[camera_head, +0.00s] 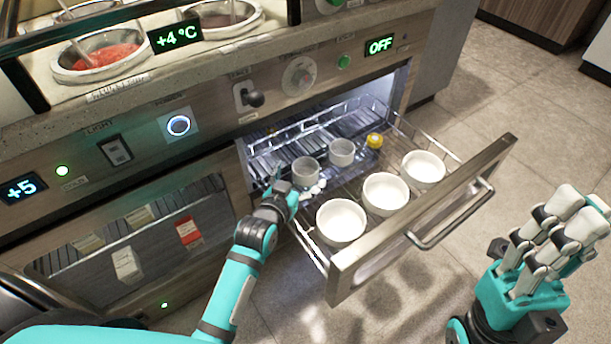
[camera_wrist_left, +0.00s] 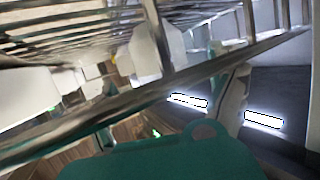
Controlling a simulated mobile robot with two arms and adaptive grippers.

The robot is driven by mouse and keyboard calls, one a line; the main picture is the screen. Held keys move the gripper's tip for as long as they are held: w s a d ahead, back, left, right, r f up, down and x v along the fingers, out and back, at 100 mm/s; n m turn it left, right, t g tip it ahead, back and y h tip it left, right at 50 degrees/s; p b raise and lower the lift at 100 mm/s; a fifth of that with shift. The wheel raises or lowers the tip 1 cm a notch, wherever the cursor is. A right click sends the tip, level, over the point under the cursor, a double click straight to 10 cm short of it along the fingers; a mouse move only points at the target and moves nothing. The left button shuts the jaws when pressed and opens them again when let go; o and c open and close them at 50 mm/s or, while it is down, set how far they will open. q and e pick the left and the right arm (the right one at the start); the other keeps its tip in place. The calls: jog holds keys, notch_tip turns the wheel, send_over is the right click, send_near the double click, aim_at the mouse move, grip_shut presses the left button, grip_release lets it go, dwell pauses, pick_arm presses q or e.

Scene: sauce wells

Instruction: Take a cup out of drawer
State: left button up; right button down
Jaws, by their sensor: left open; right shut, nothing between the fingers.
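The wire drawer (camera_head: 346,282) is pulled out below the counter. Two small grey cups, one nearer (camera_head: 306,171) and one further back (camera_head: 341,152), stand upright towards its inner side. Three larger white cups or bowls, near (camera_head: 341,221), middle (camera_head: 385,193) and far (camera_head: 423,168), stand in a row by the drawer front. My left gripper (camera_head: 308,190) is open at the drawer's left side, close to the nearer grey cup; contact is unclear. My right gripper (camera_head: 578,218) is shut and empty, right of the drawer.
A small yellow object (camera_head: 375,140) lies in the drawer behind the cups. The drawer's bar handle (camera_head: 452,215) sticks out in front. Sauce wells (camera_head: 103,55) sit in the counter above. A glass-fronted compartment (camera_head: 130,240) is to the left.

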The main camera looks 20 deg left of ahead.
aim_at(309, 163)
pick_arm(q)
jog(key=b+x, duration=0.1)
jog(key=x, duration=0.2)
jog(key=shift+w+f, duration=0.1)
jog(key=shift+w, duration=0.05)
jog(key=shift+c, duration=0.2)
jog(key=c, duration=1.3)
